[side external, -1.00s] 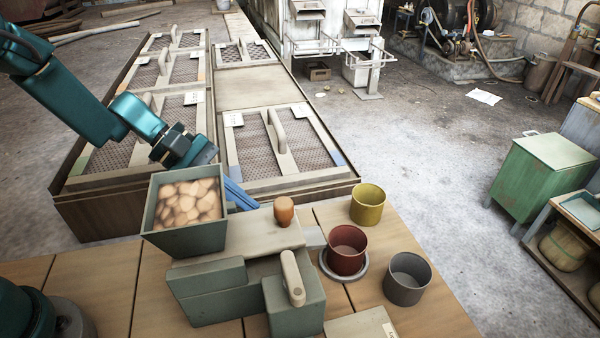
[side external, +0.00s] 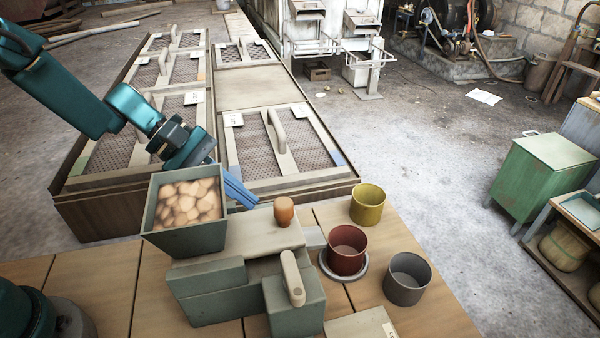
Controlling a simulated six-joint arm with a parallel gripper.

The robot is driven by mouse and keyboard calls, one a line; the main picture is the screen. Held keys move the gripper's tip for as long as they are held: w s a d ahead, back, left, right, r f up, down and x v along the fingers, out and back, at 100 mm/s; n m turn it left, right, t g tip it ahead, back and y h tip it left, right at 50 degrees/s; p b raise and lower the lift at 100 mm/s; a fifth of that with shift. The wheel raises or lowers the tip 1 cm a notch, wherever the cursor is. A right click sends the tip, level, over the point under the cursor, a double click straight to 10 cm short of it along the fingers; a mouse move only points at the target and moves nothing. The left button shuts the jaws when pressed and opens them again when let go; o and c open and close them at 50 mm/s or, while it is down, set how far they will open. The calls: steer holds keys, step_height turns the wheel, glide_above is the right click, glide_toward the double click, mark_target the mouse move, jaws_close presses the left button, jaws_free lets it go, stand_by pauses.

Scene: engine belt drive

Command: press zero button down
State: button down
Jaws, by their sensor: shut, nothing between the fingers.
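A grey-green machine (side external: 210,292) stands on the plank table, with a hopper (side external: 184,239) full of brown rounded pieces at its left. An orange-brown rounded knob (side external: 284,211) stands up on its top, and a beige lever (side external: 292,278) is on its front. No label shows which part is the zero button. A dark red cup (side external: 347,252) stands on a round grey plate (side external: 362,275) at the machine's right. My gripper (side external: 250,202), with blue fingers, is shut and empty. It is behind and right of the hopper, left of the knob and apart from it. The hopper partly hides it.
A yellow cup (side external: 367,205) and a grey cup (side external: 407,280) stand on the table (side external: 432,315) at the right. A box with a label (side external: 362,325) is at the front edge. Large mesh-covered bins (side external: 270,180) lie behind the table.

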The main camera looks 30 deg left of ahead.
steer(key=shift+r, duration=2.5)
steer(key=s+a+r+m+t+y, duration=0.2)
steer(key=s+a+r+m+y, duration=0.4)
steer(key=s+m, duration=0.6)
steer(key=s+y, duration=0.1)
steer(key=s+f, duration=0.1)
steer(key=s, duration=0.1)
steer(key=s+f+m+y, duration=0.1)
steer(key=s, duration=0.1)
steer(key=shift+a+f+y, duration=0.1)
steer(key=shift+a+y, duration=0.1)
steer(key=shift+y, duration=0.1)
